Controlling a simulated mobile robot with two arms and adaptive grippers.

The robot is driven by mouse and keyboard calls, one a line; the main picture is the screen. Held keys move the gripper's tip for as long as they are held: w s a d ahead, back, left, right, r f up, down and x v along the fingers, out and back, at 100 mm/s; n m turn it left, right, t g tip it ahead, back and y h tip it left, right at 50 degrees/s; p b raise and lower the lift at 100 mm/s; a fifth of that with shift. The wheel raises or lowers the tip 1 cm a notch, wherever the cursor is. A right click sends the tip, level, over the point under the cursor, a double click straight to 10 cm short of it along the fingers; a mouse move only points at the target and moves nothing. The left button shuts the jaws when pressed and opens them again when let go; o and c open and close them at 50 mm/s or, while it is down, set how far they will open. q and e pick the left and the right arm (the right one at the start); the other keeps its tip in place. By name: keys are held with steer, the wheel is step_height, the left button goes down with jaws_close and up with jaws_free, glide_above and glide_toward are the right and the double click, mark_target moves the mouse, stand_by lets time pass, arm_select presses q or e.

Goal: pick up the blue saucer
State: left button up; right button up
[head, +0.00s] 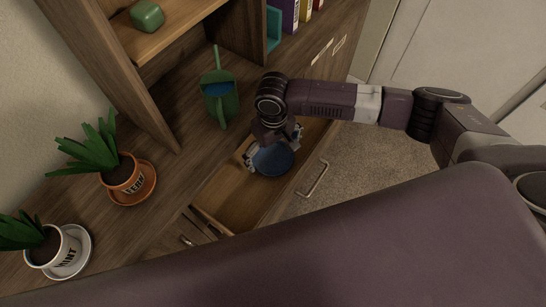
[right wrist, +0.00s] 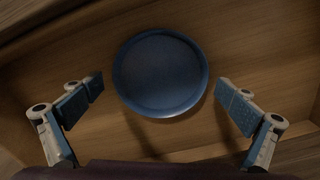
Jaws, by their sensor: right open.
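The blue saucer (head: 273,160) lies in the open wooden drawer in the head view. In the right wrist view the saucer (right wrist: 160,72) is a round blue dish on the wooden drawer floor, in the upper middle. My right gripper (head: 274,150) is over the drawer at the saucer, and its wrist covers the saucer's far edge in the head view. In the right wrist view my right gripper (right wrist: 166,98) is open, with one finger on each side of the saucer and a gap to both. My left gripper is in neither view.
The open drawer (head: 226,203) has walls close around the gripper. A green watering can (head: 221,101) stands on the wooden top behind it. Potted plants on an orange saucer (head: 145,190) and a white saucer (head: 84,245) stand at left. A shelf (head: 173,32) rises at the back.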

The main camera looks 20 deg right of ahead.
steer(key=c, duration=0.4)
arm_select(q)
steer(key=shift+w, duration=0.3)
arm_select(e)
steer(key=c, duration=0.8)
steer(key=shift+r, duration=0.1)
